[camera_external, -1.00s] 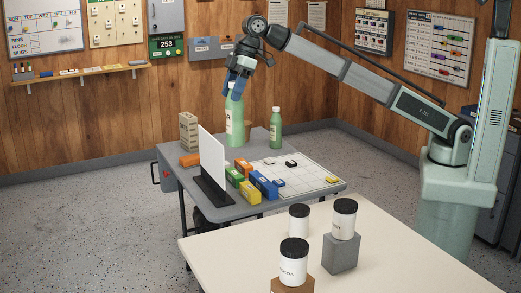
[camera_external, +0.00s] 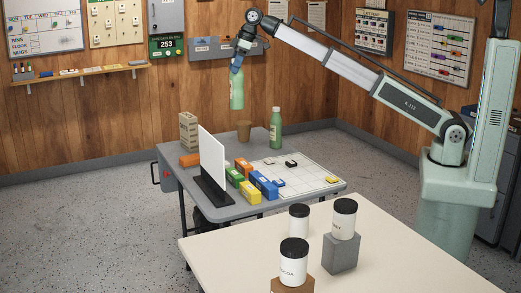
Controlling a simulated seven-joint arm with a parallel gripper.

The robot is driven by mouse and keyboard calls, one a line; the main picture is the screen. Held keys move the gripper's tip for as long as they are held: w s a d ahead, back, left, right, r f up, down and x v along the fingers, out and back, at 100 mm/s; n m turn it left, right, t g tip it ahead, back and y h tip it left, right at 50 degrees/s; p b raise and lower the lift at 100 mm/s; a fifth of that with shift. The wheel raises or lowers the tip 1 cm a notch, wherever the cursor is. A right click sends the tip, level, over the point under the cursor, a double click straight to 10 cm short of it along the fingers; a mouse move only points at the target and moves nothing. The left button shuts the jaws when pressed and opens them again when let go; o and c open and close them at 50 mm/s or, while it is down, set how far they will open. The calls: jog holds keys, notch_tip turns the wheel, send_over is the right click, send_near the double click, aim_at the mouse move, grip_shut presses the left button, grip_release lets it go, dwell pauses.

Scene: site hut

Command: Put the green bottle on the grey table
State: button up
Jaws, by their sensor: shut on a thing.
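My gripper (camera_external: 237,66) is shut on the upper part of a green bottle (camera_external: 237,92) with a pale label. It holds this bottle upright in the air above the back of the grey table (camera_external: 228,212). The held bottle's top is hidden by the gripper.
A brown cup (camera_external: 244,131) stands at the back of the grey table. A white upright panel (camera_external: 212,165), several coloured boxes (camera_external: 250,192), a tan block stack (camera_external: 188,132) and a white grid sheet (camera_external: 307,175) occupy it. A cream table (camera_external: 225,252) with jars is in front.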

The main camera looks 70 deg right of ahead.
jog(key=d+m, duration=0.2)
jog(key=d, duration=2.2)
notch_tip(320, 180, down, 28)
jog(key=shift+a+t+h, duration=0.2)
jog(key=shift+t+h, duration=0.1)
jog(key=shift+h, duration=0.1)
jog(key=shift+s, duration=0.15)
jog(key=o, duration=1.3)
jog(key=v, duration=1.2)
jog(key=shift+r, duration=0.1)
